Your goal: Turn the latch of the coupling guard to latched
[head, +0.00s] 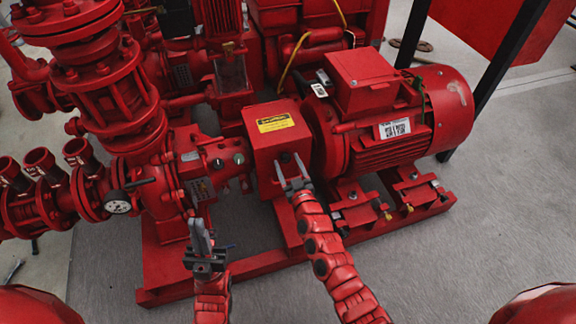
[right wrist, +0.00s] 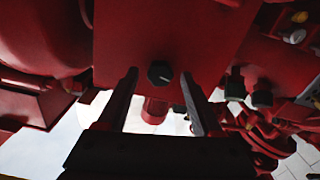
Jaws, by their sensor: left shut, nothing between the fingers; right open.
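The coupling guard (head: 275,140) is a red box with a yellow label, between the pump and the motor. Its latch is a small dark knob (head: 286,157) low on the front face. In the right wrist view the latch (right wrist: 160,72) has a light mark on its face, and the guard's red face (right wrist: 165,30) fills the upper middle. My right gripper (head: 289,162) is open, its fingertips on either side of the latch with gaps showing; contact cannot be told. My left gripper (head: 200,226) is shut and empty, in front of the pump, to the left of the guard.
The red motor (head: 400,120) stands right of the guard. The pump's pipes and a gauge (head: 118,202) are at the left. The red base frame (head: 170,292) runs below both arms. The grey floor (head: 480,260) is clear at the front right.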

